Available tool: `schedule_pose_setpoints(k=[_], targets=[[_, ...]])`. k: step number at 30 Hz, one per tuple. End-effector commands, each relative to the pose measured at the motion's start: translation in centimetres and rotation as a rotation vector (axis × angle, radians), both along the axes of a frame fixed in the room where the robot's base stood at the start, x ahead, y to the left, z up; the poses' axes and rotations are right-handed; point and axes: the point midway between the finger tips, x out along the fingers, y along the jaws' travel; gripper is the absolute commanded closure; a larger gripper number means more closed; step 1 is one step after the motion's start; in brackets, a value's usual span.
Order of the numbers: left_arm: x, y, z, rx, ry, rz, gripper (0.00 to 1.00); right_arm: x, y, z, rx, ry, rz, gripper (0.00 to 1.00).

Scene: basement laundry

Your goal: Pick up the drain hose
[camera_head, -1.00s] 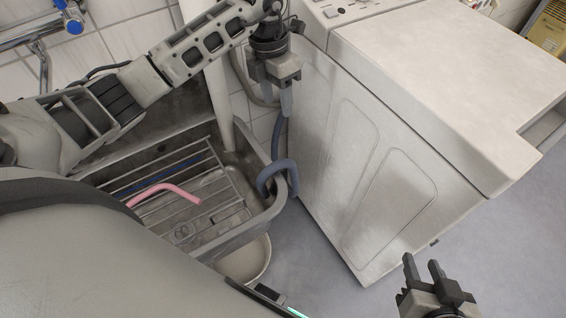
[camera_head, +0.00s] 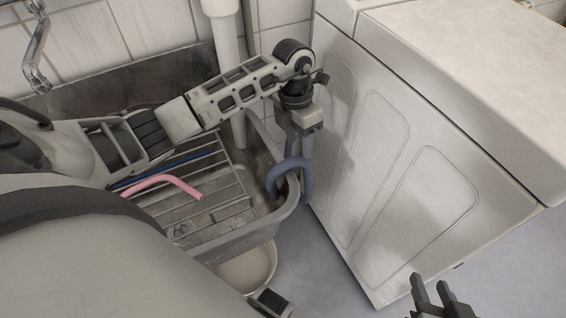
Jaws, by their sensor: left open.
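The blue-grey drain hose (camera_head: 275,179) hooks over the right rim of the sink (camera_head: 262,229), its curved end hanging inside the basin. My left gripper (camera_head: 307,150) points down just above and behind the hose's bend, close to the washing machine's side. Its jaws are open, and the hose passes near the fingers; I cannot tell whether they touch it. My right gripper (camera_head: 432,290) is at the bottom right edge, fingers up and spread apart, empty and away from the hose.
The white washing machine (camera_head: 400,150) stands to the right of the sink, leaving a narrow gap. A wire rack (camera_head: 218,183) spans the basin, with a pink hose (camera_head: 165,182) on it. A pale bucket (camera_head: 249,270) sits below the sink. A vertical pipe (camera_head: 228,60) rises behind.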

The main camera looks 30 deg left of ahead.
Motion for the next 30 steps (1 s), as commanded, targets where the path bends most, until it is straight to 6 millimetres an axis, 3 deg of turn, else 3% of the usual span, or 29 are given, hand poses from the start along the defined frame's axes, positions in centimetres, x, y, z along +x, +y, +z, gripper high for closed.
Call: schedule_pose_setpoints(k=[1, 10, 18, 27, 30], targets=[[-0.1, -0.2, -1.0, -0.002, 0.001, 0.0, 0.51, 0.1, 0.0, -0.5, -0.002, 0.008, 0.002, 0.64], [-0.5, -0.7, -3.3, -0.001, 0.002, -0.001, 0.51, 0.4, 0.2, -1.0, 0.004, 0.013, 0.004, 0.64], [-1.3, -1.5, -6.9, 0.0, 0.001, 0.001, 0.51, 0.2, 0.5, -2.3, 0.007, 0.042, 0.012, 0.64], [-1.3, -1.5, -7.3, 0.001, -0.001, 0.0, 0.51, 0.6, 0.6, -2.2, 0.008, 0.036, 0.014, 0.64], [-1.3, -1.5, -7.3, 0.001, -0.001, 0.0, 0.76, 0.7, 0.6, -2.1, 0.007, 0.034, 0.014, 0.64]])
